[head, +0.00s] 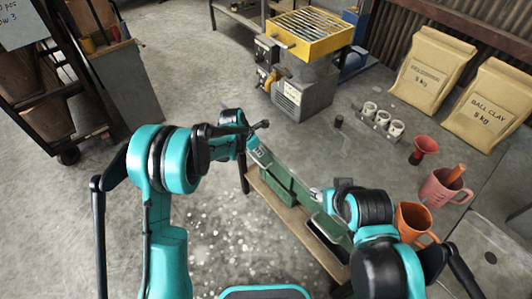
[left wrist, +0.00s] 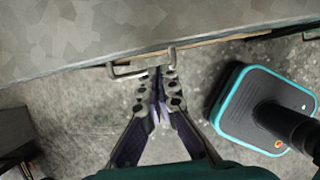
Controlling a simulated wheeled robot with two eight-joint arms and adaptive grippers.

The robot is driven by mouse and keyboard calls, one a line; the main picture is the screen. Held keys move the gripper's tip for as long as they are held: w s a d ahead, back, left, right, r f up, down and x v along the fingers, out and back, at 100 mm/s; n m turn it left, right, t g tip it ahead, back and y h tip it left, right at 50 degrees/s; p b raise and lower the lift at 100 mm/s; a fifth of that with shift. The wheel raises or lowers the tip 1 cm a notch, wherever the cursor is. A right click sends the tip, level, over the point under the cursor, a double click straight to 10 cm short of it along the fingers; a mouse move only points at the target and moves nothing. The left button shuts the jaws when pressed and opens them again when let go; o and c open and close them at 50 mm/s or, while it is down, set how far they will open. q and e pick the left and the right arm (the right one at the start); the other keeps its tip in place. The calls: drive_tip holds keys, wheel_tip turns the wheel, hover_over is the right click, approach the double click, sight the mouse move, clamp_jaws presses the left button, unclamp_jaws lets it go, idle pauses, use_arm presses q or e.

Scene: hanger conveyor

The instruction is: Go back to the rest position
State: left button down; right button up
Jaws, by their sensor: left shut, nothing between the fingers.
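My left arm reaches forward over the floor in the head view. Its gripper (head: 263,125) is small and dark there, by the left end of the bench. In the left wrist view the left gripper (left wrist: 160,76) is shut and empty, its fingertips close to a metal handle (left wrist: 128,69) at a grey edge. Whether they touch it I cannot tell. My right arm is bent over the front of the bench in the head view. Its gripper end is small and mostly covered by its own links, so its jaws cannot be made out.
Green bins (head: 277,186) sit below. A cart (head: 128,82) stands left; open floor lies between.

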use_arm(q)
drive_tip(key=s+a+r+m+t+y, duration=0.1)
drive_tip(key=s+a+r+m, duration=0.5)
drive_tip(key=r, duration=0.3)
drive_tip(key=s+a+r+m+t+y, duration=0.1)
drive_tip(key=s+a+r+m, duration=0.5)
drive_tip(key=r, duration=0.3)
drive_tip(key=s+a+m+t, duration=0.1)
drive_tip(key=s+a+m, duration=0.2)
drive_tip(key=s+m, duration=0.3)
drive_tip(key=s+a+r+m+t+y, duration=0.1)
drive_tip(key=s+a+m, duration=0.1)
drive_tip(key=s+m, duration=0.5)
drive_tip(key=s, duration=0.4)
drive_tip(key=shift+s+a+r+t+y, duration=0.2)
drive_tip(key=shift+s+a+t+y, duration=0.1)
drive_tip(key=shift+a, duration=0.1)
drive_tip(key=shift+w, duration=0.1)
